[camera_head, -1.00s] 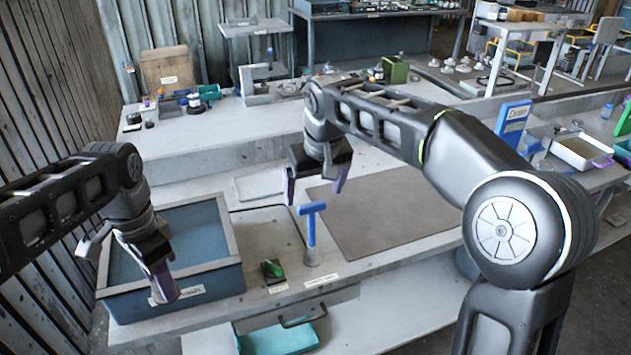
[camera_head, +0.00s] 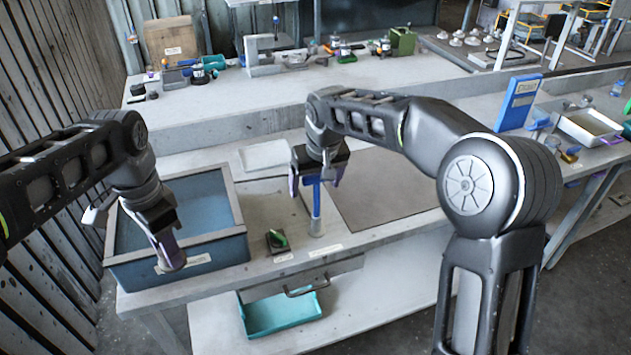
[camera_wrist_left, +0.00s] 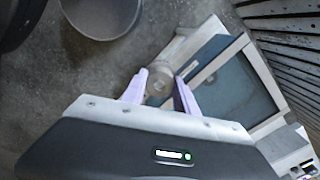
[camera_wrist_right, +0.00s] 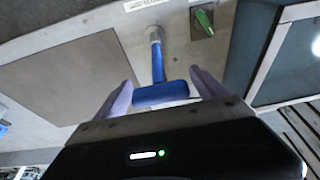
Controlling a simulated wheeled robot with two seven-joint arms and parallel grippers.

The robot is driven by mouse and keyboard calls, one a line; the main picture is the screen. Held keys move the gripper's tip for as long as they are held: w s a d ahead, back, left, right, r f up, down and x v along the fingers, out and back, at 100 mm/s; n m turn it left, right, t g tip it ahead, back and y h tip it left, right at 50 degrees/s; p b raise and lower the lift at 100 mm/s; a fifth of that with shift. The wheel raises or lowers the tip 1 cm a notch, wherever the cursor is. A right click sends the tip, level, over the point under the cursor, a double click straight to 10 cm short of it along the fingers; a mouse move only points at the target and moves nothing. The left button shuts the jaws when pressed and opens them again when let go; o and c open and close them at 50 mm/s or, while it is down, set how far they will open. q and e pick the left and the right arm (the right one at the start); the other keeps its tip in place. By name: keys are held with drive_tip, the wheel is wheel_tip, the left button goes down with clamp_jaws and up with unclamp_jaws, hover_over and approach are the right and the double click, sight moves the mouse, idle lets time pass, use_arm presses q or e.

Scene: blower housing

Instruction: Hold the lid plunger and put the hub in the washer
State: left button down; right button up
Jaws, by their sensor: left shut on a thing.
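The blue T-shaped lid plunger (camera_head: 316,208) stands upright on the bench on a grey post. My right gripper (camera_head: 315,186) is directly above it, fingers apart. In the right wrist view the plunger's blue crossbar (camera_wrist_right: 160,95) lies between the open fingers, and I see no clear grip on it. My left gripper (camera_head: 170,262) hangs over the front wall of the blue washer box (camera_head: 220,252). In the left wrist view it is shut on a beige-grey round part, the hub (camera_wrist_left: 159,83). The head view does not show the hub clearly.
A green switch (camera_head: 278,239) on a dark base sits between the washer and the plunger. A brown mat (camera_head: 385,200) lies right of the plunger. A teal tray (camera_head: 283,313) sits below the bench. A raised shelf with small items runs behind.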

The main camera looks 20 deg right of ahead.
drive_tip(key=c, duration=1.3)
drive_tip(key=shift+o, duration=0.2)
drive_tip(key=shift+f, duration=0.1)
